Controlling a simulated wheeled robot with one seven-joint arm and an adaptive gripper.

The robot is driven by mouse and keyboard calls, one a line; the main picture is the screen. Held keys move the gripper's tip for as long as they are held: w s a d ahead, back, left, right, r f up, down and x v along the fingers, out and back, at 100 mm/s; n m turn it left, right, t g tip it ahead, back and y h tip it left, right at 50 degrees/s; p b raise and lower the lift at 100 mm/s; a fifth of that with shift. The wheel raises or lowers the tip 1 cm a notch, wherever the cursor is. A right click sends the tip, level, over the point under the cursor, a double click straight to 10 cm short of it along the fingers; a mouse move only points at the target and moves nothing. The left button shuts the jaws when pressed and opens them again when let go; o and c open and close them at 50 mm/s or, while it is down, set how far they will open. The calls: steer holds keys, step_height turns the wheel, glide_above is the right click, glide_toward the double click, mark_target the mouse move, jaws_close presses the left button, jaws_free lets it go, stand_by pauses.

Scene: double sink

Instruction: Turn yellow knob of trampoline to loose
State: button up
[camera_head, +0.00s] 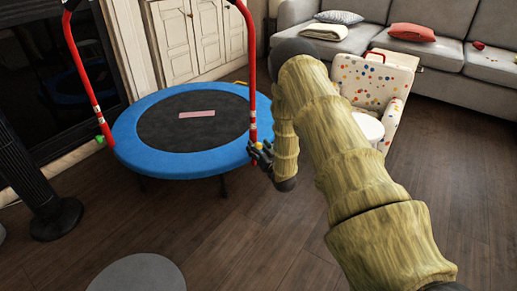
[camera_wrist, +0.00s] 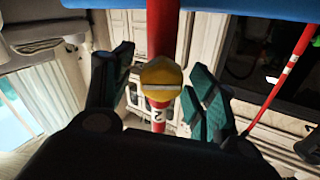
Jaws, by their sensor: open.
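The trampoline (camera_head: 150,157) has a blue padded rim, a black mat and red handle posts, and stands on the floor left of my arm. The yellow knob (camera_wrist: 161,78) sits on a red post (camera_wrist: 162,25) in the wrist view, between my two fingers and apart from both. My gripper (camera_wrist: 161,92) is open around the knob's sides. A green knob (camera_head: 99,139) is on the left post.
A grey sofa (camera_head: 420,45) is behind. A dark column (camera_head: 45,190) stands at left.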

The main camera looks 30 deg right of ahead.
steer(key=c, duration=1)
steer(key=shift+c, duration=0.2)
steer(key=shift+r+n+p, duration=0.1)
steer(key=shift+n+p, duration=0.2)
steer(key=shift+p, duration=0.05)
steer(key=shift+a+r+n+p, duration=0.1)
steer(key=shift+n+p, duration=0.8)
steer(key=shift+p, duration=0.15)
steer(key=shift+n+p, duration=0.8)
steer(key=shift+p, duration=0.05)
steer(key=n+p, duration=0.4)
steer(key=n, duration=0.1)
steer(key=shift+a+n, duration=0.1)
steer(key=shift+n, duration=0.2)
steer(key=n, duration=0.1)
steer(key=n+p, duration=0.1)
steer(key=n, duration=0.1)
steer(key=n+p, duration=0.1)
steer(key=shift+f, duration=0.25)
steer(key=shift+f+n+p, duration=0.1)
steer(key=shift+n+p, duration=0.55)
steer(key=shift+n, duration=1.55)
